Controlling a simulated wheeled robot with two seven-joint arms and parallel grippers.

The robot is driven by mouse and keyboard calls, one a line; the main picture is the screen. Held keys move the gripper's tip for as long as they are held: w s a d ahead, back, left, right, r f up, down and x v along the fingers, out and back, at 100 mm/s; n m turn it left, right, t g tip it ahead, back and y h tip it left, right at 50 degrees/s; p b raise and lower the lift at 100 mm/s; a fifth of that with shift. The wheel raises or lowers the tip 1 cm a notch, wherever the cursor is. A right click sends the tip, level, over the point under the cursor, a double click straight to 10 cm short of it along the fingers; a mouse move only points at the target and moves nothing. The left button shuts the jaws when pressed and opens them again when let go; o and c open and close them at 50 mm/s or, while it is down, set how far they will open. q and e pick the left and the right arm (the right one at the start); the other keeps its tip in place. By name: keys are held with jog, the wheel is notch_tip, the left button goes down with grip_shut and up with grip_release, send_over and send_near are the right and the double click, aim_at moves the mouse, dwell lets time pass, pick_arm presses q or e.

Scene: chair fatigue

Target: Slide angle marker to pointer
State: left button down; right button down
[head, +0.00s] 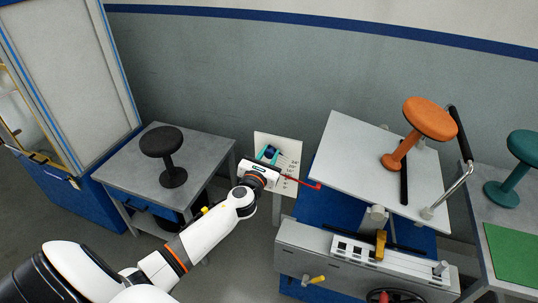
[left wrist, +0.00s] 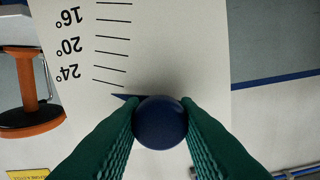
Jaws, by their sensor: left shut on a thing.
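The angle marker is a round dark blue knob (left wrist: 160,122) with a pointed blue tip, on a white scale board. Its tip lies just past the tick line by the 24° label in the left wrist view. My left gripper (head: 268,158) is at the scale board (head: 290,146) in the head view. Its green fingers are shut on the knob, one on each side. The red pointer (head: 304,182) reaches from the lower part of the board toward the tilted plate; I do not see it in the left wrist view. My right gripper is not in view.
An orange stool (head: 430,118) stands on a tilted grey plate (head: 345,155) right of the board. A grey table (head: 205,150) with a black stool (head: 161,142) is at left. A teal stool (head: 520,150) and green mat (head: 512,253) are at right.

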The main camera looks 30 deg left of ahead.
pick_arm(q)
notch_tip(320, 180, down, 9)
jog(key=a+n+b, duration=0.2)
jog(key=a+b, duration=0.1)
jog(key=b, duration=0.6)
jog(key=shift+s+f+n, duration=0.15)
jog(key=shift+s+n, duration=0.15)
jog(key=shift+s, duration=0.05)
jog(key=c, duration=1.1)
grip_release()
jog(key=b+v, duration=0.1)
jog(key=v, duration=1.1)
jog(key=shift+d, duration=0.1)
